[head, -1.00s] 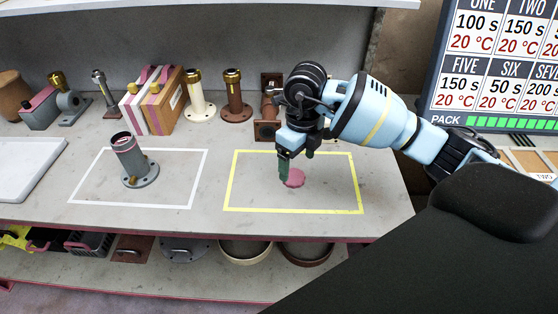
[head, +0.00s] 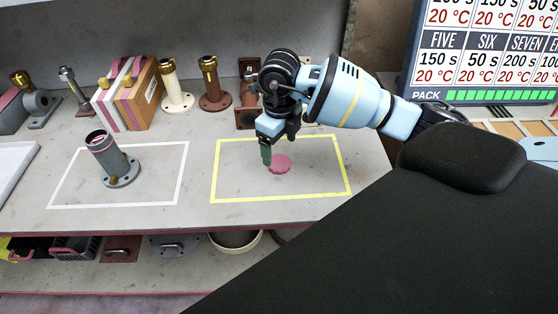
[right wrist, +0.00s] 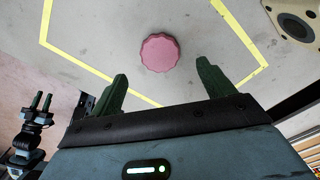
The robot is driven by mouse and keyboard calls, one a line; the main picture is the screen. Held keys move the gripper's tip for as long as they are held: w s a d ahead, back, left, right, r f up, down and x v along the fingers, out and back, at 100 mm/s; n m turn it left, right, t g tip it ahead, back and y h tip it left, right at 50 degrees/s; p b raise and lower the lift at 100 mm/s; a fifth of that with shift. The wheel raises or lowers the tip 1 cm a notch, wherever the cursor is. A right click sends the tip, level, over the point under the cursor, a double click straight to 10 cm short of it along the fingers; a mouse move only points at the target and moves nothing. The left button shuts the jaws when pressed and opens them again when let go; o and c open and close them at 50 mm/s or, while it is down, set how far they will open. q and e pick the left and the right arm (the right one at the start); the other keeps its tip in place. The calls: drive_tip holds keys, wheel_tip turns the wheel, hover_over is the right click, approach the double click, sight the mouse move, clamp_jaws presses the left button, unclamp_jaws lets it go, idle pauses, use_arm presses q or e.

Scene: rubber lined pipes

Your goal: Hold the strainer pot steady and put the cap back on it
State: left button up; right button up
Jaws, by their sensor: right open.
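The strainer pot (head: 110,158) is a grey upright pipe piece on a round flange, open at the top, standing inside the white outlined area. The cap (head: 280,163) is a pink scalloped disc lying flat inside the yellow outline; it also shows in the right wrist view (right wrist: 160,52). My right gripper (head: 267,155) is open and empty above the bench beside the cap. In the right wrist view its green fingers (right wrist: 162,85) are spread, with the cap beyond the tips. My left gripper (right wrist: 42,102) shows small at the left of that view, its fingers apart and empty.
A pink and wooden block pair (head: 136,92), a cream flanged pipe (head: 174,87) and a brown one (head: 212,84) stand along the back. A white tray (head: 12,165) lies at the left. A lower shelf (head: 120,278) holds bins and parts. Bench between the outlines is clear.

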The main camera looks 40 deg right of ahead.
sight(279, 162)
drive_tip(key=shift+w+f, duration=0.1)
drive_tip(key=shift+f, duration=2.45)
drive_tip(key=c, duration=1.1)
drive_tip(key=shift+r, duration=0.1)
